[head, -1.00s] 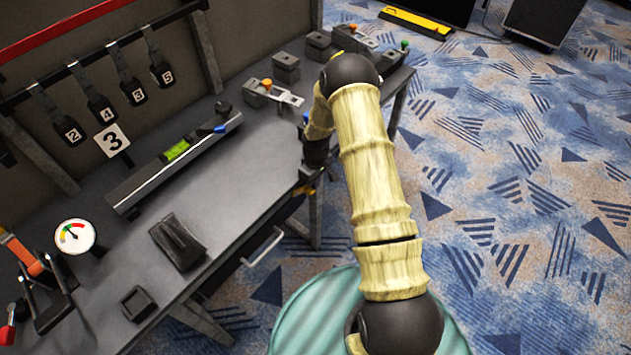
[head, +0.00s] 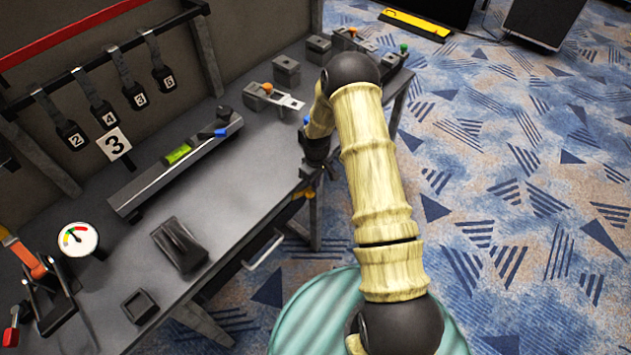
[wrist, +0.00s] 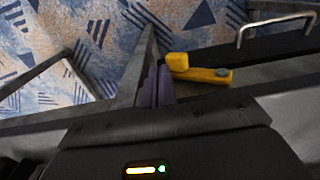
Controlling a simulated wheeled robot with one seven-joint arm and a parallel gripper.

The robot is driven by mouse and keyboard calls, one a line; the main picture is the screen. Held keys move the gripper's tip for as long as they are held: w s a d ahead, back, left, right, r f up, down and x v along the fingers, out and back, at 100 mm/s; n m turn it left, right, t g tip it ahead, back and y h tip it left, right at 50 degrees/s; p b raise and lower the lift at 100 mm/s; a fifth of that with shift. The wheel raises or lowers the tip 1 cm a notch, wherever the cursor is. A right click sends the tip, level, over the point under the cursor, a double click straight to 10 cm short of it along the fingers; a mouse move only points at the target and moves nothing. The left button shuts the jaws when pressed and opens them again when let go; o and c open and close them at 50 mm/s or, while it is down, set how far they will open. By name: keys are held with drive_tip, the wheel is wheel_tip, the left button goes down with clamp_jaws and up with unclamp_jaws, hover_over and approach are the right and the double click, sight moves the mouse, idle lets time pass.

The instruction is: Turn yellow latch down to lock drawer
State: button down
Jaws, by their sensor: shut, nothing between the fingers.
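The yellow latch (wrist: 203,74) is on the bench front in the wrist view, its raised knob at the left end and its bar running right. It shows only as a small yellow patch in the head view (head: 307,192), below my gripper. My gripper (wrist: 160,88) is shut and empty, its fingers just left of the latch knob; I cannot tell whether they touch. The dark drawer front (wrist: 275,46) with its metal handle (wrist: 277,22) lies to the right of the latch. The handle also shows in the head view (head: 263,250).
The bench top (head: 235,185) carries a level (head: 175,165), a gauge (head: 77,239), a black block (head: 180,245) and small fixtures along the back. Numbered straps hang at the back left. The patterned carpet (head: 520,190) to the right is open.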

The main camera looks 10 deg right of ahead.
drive_tip(key=w+d+r, duration=0.2)
drive_tip(key=r, duration=0.3)
drive_tip(key=w+d+r, duration=0.2)
drive_tip(key=d+r, duration=0.1)
drive_tip(key=r, duration=0.3)
drive_tip(key=shift+d+r, duration=0.3)
drive_tip(key=shift+d, duration=0.05)
drive_tip(key=s+d+f+m+t+y+b, duration=0.2)
drive_tip(key=s+y+b, duration=0.6)
drive_tip(key=b, duration=1)
wheel_tip(320, 180, down, 2)
drive_tip(key=d+t+y, duration=0.1)
drive_tip(key=d+t, duration=0.1)
drive_tip(key=t, duration=0.1)
drive_tip(key=shift+m, duration=0.3)
drive_tip(key=shift+w+f, duration=0.1)
drive_tip(key=shift+f, duration=0.1)
